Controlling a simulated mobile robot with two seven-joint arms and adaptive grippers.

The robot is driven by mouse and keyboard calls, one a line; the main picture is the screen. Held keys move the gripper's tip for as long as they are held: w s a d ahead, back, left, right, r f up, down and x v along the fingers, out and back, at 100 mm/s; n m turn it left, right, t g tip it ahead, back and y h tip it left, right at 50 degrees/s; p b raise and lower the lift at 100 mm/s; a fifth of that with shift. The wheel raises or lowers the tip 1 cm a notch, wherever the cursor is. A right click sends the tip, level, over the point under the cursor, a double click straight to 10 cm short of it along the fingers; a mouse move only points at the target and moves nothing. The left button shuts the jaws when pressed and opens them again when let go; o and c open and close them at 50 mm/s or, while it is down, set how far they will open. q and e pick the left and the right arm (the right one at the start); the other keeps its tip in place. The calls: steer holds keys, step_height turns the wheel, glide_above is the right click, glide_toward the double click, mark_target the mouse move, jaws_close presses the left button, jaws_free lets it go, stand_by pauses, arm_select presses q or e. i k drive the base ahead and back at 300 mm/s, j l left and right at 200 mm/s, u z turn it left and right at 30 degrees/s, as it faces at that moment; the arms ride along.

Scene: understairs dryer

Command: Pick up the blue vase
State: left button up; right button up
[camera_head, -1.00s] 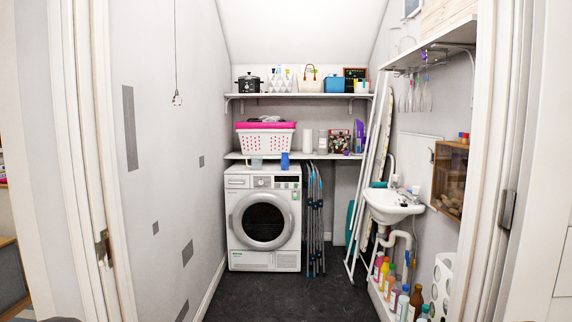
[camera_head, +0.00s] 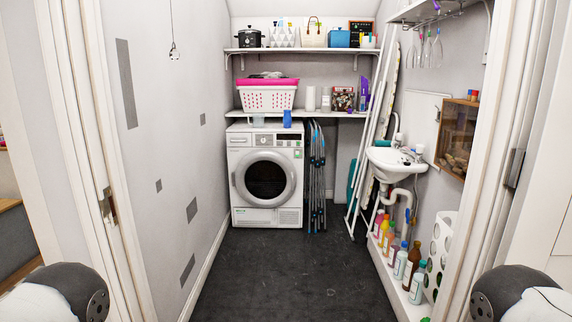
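A small blue upright object (camera_head: 287,118), which looks like the blue vase, stands on top of the white dryer (camera_head: 265,215) at the far end of the narrow room, near the front of its top. A pale, see-through container (camera_head: 258,121) is to its left. Only dark and white rounded parts of my two arms show at the lower left and lower right corners. Neither gripper is in view, and nothing of mine is near the vase.
Dark floor (camera_head: 290,270) is clear up to the dryer. A door frame (camera_head: 92,150) bounds the left side. A sink (camera_head: 396,160), a low ledge with several bottles (camera_head: 401,261), and leaning white poles (camera_head: 369,140) narrow the right. A shelf (camera_head: 345,115) overhangs the dryer.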

mark_target(287, 120)
steer(key=i+u, duration=0.3)
steer(key=i, duration=1.75)
steer(key=i+j, duration=0.05)
